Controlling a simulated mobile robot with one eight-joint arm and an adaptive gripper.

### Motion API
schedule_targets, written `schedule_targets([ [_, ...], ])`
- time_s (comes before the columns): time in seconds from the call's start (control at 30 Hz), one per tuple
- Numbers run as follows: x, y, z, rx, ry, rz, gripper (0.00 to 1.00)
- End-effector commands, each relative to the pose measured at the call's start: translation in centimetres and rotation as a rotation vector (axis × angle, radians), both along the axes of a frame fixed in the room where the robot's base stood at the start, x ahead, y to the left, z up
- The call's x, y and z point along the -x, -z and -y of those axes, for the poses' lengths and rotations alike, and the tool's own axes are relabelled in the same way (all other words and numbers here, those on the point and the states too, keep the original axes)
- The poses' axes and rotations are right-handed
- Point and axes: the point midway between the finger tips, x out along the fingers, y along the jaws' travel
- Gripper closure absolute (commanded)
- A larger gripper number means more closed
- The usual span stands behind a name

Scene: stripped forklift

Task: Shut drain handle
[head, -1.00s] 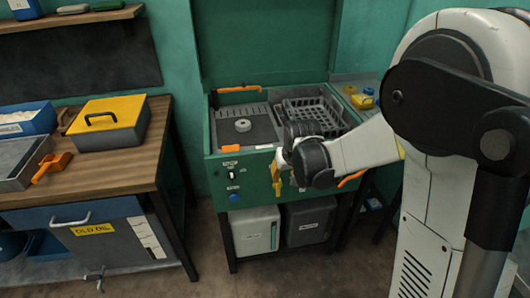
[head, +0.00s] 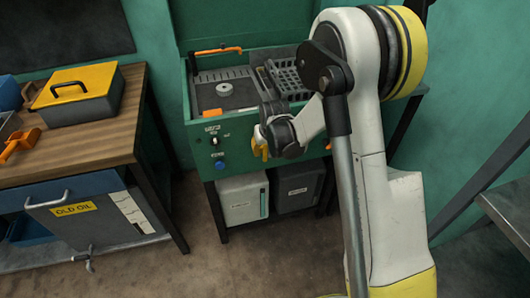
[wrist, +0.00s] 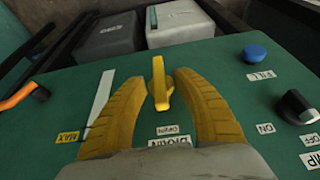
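The drain handle is a small yellow lever (wrist: 157,78) on the green front panel, above an upside-down label (wrist: 173,136) reading "DRAIN OPEN" in the wrist view. My gripper (wrist: 160,76) has its two yellow fingers spread, one on each side of the lever. Gaps show between the fingers and the lever, so it is not clamped. In the head view my gripper (head: 260,145) is at the washer's front panel. There the lever is hard to tell from the yellow fingers.
The green parts washer (head: 200,120) has a blue button (head: 220,165) and a black knob (wrist: 298,104) beside the handle. An orange handle (wrist: 22,96) lies left in the wrist view. Two containers (head: 243,198) stand below. A wooden workbench (head: 115,125) is at left.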

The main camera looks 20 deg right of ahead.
Motion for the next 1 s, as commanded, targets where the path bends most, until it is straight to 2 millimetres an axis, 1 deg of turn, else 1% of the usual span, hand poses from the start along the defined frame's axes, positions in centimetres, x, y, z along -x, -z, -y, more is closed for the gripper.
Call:
schedule_targets([
  [0.23, -0.04, 0.02, 0.0, 0.0, 0.0, 0.0, 0.64],
  [0.27, -0.04, 0.01, 0.0, 0.0, 0.0, 0.0, 0.71],
  [0.3, -0.04, 0.01, 0.0, 0.0, 0.0, 0.0, 0.83],
  [0.37, -0.04, 0.01, 0.0, 0.0, 0.0, 0.0, 1.0],
  [0.77, -0.02, 0.05, -0.1, 0.014, -0.001, -0.001, 1.0],
  [1.0, -0.03, 0.09, -0.35, 0.113, -0.004, -0.001, 1.0],
])
